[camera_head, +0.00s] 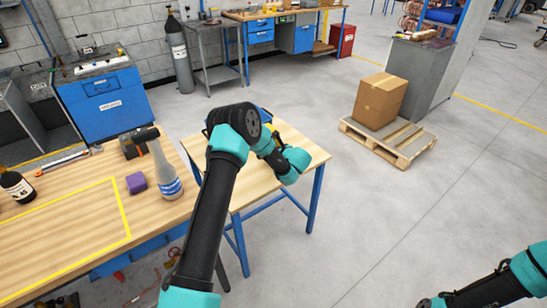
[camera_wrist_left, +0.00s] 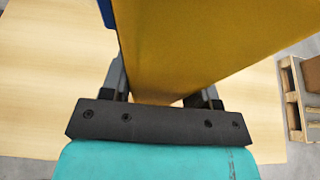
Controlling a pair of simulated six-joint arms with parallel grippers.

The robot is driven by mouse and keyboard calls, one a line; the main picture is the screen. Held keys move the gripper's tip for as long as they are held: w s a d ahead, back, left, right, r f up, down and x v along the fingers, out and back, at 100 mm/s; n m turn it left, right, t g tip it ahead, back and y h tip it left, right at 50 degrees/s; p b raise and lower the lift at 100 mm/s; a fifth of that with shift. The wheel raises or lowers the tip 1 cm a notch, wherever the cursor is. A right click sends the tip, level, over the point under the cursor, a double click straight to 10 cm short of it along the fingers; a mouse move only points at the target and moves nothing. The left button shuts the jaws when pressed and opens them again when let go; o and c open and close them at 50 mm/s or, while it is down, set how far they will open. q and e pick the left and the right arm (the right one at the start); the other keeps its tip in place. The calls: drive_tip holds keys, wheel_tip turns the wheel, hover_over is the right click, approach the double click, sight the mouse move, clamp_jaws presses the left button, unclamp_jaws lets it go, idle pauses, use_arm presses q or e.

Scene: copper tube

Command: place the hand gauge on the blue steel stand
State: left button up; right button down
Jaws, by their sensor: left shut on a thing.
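The yellow hand gauge (camera_wrist_left: 205,40) fills the upper middle of the left wrist view, with a blue strip at its left edge. My left gripper (camera_wrist_left: 160,88) is shut on it. In the head view, only a little yellow of the gauge (camera_head: 265,141) shows behind my left arm; the fingers are hidden there. The blue steel stand (camera_head: 300,143), with a pale wood top and blue legs, is beneath the wrist. The pale top (camera_wrist_left: 50,80) also shows below the gauge in the wrist view. I cannot tell whether they touch. My right gripper is out of view.
A pallet (camera_head: 405,148) with a cardboard box (camera_head: 380,101) stands right of the stand. The floor between is clear.

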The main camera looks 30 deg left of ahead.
use_arm(q)
drive_tip(key=shift+f, duration=1.45)
drive_tip(key=shift+f, duration=0.15)
drive_tip(key=o, duration=1.3)
drive_tip(key=shift+d+r, duration=0.2)
drive_tip(key=v, duration=1.1)
drive_tip(key=shift+s+d+r, duration=0.15)
drive_tip(key=shift+d+r, duration=0.05)
drive_tip(key=shift+d, duration=0.05)
